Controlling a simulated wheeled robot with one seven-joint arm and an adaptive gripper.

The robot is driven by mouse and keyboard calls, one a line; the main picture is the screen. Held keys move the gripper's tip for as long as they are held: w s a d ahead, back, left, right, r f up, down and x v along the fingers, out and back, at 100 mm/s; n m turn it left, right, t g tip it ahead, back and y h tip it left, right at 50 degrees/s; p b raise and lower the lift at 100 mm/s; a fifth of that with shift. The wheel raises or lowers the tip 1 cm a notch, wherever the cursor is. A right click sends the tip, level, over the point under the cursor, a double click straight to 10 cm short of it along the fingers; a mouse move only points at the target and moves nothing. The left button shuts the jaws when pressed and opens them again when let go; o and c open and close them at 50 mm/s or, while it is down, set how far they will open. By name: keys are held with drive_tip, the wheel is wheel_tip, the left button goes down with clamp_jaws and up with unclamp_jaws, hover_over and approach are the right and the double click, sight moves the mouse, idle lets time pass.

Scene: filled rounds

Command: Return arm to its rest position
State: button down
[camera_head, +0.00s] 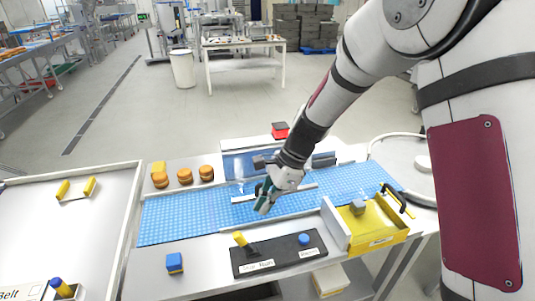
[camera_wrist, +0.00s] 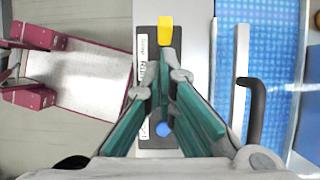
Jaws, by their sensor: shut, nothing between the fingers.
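My gripper (camera_head: 264,205) is at the lower end of my arm, over the near side of the blue belt (camera_head: 165,222) in the head view. In the wrist view my gripper (camera_wrist: 172,60) has its teal-sided fingers together at the tips, with nothing held. Below it in that view is a black board (camera_wrist: 150,48) with white labels, a yellow handle (camera_wrist: 165,30) and a blue knob (camera_wrist: 163,128), partly hidden by the fingers. The board also shows in the head view (camera_head: 280,262), apart from my gripper.
Round brown-and-orange items (camera_head: 185,176) sit beyond the belt's left part. A yellow tray (camera_head: 375,236) with a grey block (camera_head: 358,207) and black handle stands right. A red-topped block (camera_head: 280,130) is behind.

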drive_tip(key=s+d+r+n+t+b, duration=0.1)
drive_tip(key=s+d+r+n+t, duration=0.1)
drive_tip(key=d+r+n, duration=0.45)
drive_tip(key=s+d+r+n+t+h+b, duration=0.2)
drive_tip(key=s+d+r+n, duration=0.2)
drive_tip(key=s+d, duration=0.3)
drive_tip(key=s+d+r+n+t+h+b, duration=0.1)
drive_tip(key=s+d+r+n+t+h, duration=0.1)
drive_tip(key=s+d+r, duration=0.4)
drive_tip(key=shift+s+d+r+n+t+h+b, duration=0.4)
drive_tip(key=shift+s+d+n+t, duration=0.15)
drive_tip(key=shift+s+n, duration=0.55)
